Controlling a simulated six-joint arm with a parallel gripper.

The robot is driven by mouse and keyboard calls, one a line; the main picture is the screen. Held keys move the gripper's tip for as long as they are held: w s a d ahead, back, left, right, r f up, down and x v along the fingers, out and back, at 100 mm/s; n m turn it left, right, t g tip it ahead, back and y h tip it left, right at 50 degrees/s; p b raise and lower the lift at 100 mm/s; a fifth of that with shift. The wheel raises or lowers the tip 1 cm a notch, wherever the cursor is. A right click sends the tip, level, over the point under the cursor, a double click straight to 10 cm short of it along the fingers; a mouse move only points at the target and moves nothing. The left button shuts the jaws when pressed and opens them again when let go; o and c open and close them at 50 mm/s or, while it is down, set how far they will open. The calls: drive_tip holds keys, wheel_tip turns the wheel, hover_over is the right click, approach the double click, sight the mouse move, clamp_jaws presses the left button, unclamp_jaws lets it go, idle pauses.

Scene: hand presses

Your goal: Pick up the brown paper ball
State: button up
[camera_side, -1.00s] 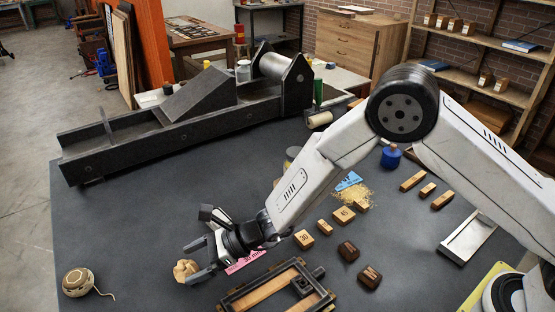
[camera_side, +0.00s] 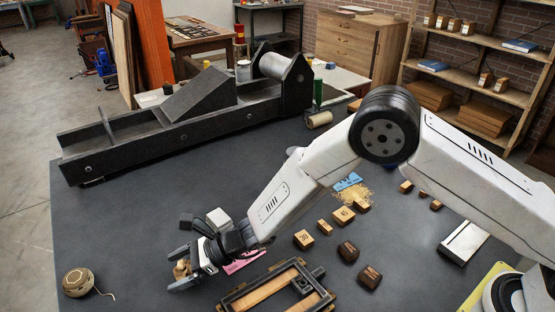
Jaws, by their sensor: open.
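The brown paper ball (camera_side: 181,269) is a small crumpled tan lump on the dark table, left of centre near the front. My gripper (camera_side: 179,272) is low over the table with its jaws open, one finger on the far side of the ball and one on the near side. The ball sits between the fingers and is partly hidden by them. I cannot tell whether either finger touches it.
A ball of twine (camera_side: 78,283) with a loose end lies to the left. Several wooden blocks (camera_side: 304,239) lie further right. A large dark press (camera_side: 190,120) fills the back.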

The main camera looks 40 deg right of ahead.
clamp_jaws()
drive_tip(key=shift+r, duration=0.1)
idle(0.3)
drive_tip(key=shift+r, duration=0.8)
drive_tip(key=s+d+r, duration=0.8)
drive_tip(key=s+r, duration=0.3)
drive_tip(key=shift+s, duration=0.2)
drive_tip(key=shift+r, duration=0.1)
